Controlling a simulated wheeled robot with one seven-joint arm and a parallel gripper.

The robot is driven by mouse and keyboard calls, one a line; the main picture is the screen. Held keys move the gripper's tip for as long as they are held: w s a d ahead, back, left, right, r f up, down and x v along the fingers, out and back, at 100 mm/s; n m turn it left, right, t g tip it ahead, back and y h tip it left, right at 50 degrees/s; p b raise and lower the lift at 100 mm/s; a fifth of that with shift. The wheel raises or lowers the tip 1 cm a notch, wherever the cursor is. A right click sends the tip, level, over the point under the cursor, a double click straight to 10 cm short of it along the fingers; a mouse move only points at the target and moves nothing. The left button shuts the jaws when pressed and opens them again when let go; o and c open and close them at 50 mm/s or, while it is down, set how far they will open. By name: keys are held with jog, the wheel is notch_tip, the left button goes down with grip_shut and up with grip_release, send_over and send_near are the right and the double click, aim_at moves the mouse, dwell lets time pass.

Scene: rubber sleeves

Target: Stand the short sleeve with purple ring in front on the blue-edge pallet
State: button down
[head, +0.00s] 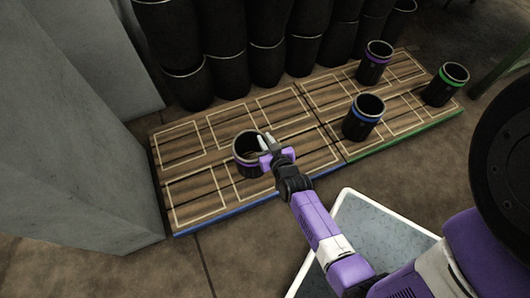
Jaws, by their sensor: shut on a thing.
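A short black sleeve (240,161) with a purple ring is over the front middle of the blue-edge pallet (222,207). My gripper (265,143) is shut on the right side of its rim and hides part of it. The sleeve looks upright; I cannot tell whether its base touches the boards. The pallet has wooden slats, pale outlined rectangles and a blue front edge.
A green-edge pallet (402,135) adjoins on the right, holding sleeves with a purple ring (371,70), blue ring (359,128) and green ring (440,92). Tall black sleeves (221,77) crowd behind. A grey block (70,120) stands left. A pale tray (375,225) lies in front.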

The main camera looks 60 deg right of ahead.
notch_tip(320, 180, down, 6)
jog(key=b, duration=0.3)
jog(key=shift+f, duration=0.25)
jog(key=c, duration=1.3)
grip_release()
jog(key=shift+f, duration=0.1)
